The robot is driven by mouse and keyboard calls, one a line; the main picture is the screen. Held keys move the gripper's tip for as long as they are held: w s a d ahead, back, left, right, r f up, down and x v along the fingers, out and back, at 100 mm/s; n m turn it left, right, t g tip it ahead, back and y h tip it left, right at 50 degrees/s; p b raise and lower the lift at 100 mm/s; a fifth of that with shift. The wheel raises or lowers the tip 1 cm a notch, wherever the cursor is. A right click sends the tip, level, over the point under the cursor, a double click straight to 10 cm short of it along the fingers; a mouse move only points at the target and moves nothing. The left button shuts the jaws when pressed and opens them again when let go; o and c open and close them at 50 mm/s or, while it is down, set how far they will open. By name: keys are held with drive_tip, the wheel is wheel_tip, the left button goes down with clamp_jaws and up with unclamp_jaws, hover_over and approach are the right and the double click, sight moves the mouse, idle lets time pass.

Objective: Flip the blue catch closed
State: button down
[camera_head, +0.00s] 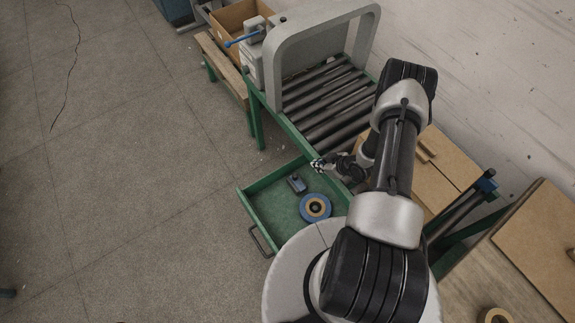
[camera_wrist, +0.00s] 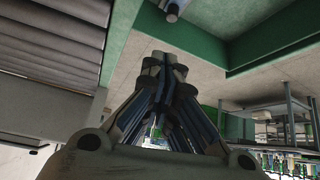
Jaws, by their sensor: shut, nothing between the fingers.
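A blue lever (camera_head: 241,41) sticks out to the left from a grey unit beside the grey arch at the back, and it is the part that most looks like the blue catch. Its exact setting is too small to tell. A small blue piece (camera_head: 487,174) also sits at the end of a roller bar on the right, so I cannot be sure which one is the catch. My gripper (camera_head: 325,165) is over the far right side of the open green drawer, well apart from both. In the wrist view my gripper (camera_wrist: 165,62) has its fingers together and holds nothing.
The green drawer (camera_head: 248,207) holds a small dark-blue object (camera_head: 297,184) and a blue-rimmed ring (camera_head: 315,208). The roller conveyor (camera_head: 320,98) and grey arch (camera_head: 290,60) stand behind it. A cardboard box (camera_head: 235,18) is at the back left.

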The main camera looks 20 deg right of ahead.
drive_tip(key=shift+s+a+f, duration=0.3)
drive_tip(key=shift+a+f, duration=0.1)
drive_tip(key=shift+a, duration=0.1)
drive_tip(key=b, duration=1.2)
hover_over(298, 182)
drive_tip(key=w+a, duration=0.1)
drive_tip(key=w, duration=0.2)
drive_tip(key=f, duration=1.5)
drive_tip(key=shift+w+a, duration=0.1)
drive_tip(key=shift+w, duration=0.1)
drive_tip(key=shift+w+a+f+b, duration=0.2)
drive_tip(key=shift+w+f+b, duration=0.15)
drive_tip(key=shift+b, duration=0.2)
